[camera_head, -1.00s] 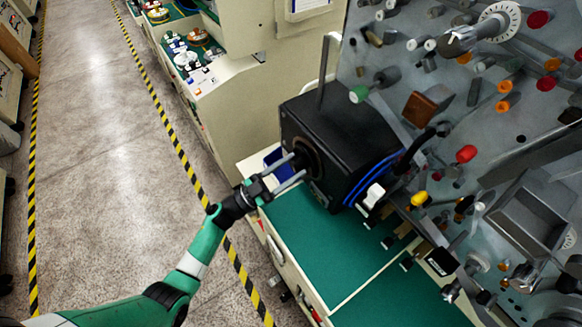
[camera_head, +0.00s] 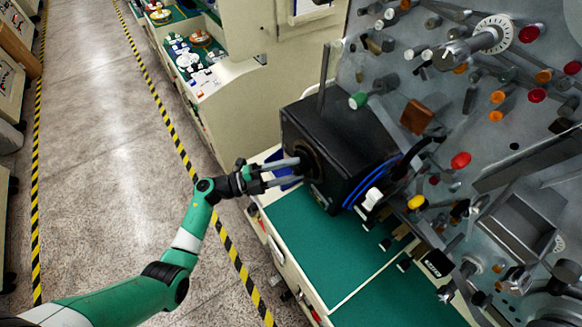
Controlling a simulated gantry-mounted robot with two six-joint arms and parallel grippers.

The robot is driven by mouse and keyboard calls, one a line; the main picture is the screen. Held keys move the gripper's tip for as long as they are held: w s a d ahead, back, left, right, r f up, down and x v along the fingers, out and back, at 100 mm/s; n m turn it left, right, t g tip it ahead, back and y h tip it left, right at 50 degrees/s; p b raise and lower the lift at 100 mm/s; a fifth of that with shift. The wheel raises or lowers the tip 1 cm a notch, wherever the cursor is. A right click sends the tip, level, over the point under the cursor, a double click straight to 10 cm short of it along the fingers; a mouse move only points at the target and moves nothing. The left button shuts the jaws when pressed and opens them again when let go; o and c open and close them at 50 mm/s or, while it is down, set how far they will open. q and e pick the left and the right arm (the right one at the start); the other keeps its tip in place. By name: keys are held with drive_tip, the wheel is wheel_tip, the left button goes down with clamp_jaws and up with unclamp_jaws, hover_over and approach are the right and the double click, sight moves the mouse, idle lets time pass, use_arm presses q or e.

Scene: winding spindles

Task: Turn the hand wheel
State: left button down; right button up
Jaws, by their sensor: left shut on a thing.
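The hand wheel (camera_head: 312,157) is a dark round part with a brownish rim on the left side of a black box (camera_head: 345,140) in the head view. My left gripper (camera_head: 300,169) comes in from the left with its two long grey fingers pointing at the wheel. The fingertips reach the wheel and are shut on it, one finger above the other. The fingers and the box's shading hide part of the wheel, so its exact grip point is hard to see. My right gripper is out of view.
A green-topped bench (camera_head: 315,245) lies below the box, with a blue bin (camera_head: 283,165) behind my fingers. A grey panel (camera_head: 470,120) full of spindles and coloured knobs stands at right. The floor aisle at left is clear.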

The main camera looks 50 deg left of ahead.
use_arm(q)
drive_tip(key=m+g+p, duration=0.1)
drive_tip(key=m, duration=0.1)
drive_tip(key=m+p, duration=0.1)
drive_tip(key=m, duration=0.1)
drive_tip(key=shift+r+m+g+y, duration=0.15)
drive_tip(key=shift+m+g+y, duration=0.15)
drive_tip(key=shift+g, duration=0.1)
idle(0.4)
drive_tip(key=shift+c, duration=1.5)
unclamp_jaws()
drive_tip(key=shift+s, duration=0.1)
drive_tip(key=v, duration=1.1)
drive_tip(key=shift+s+a+b, duration=0.15)
drive_tip(key=shift+s+b, duration=0.05)
drive_tip(key=shift+b, duration=0.1)
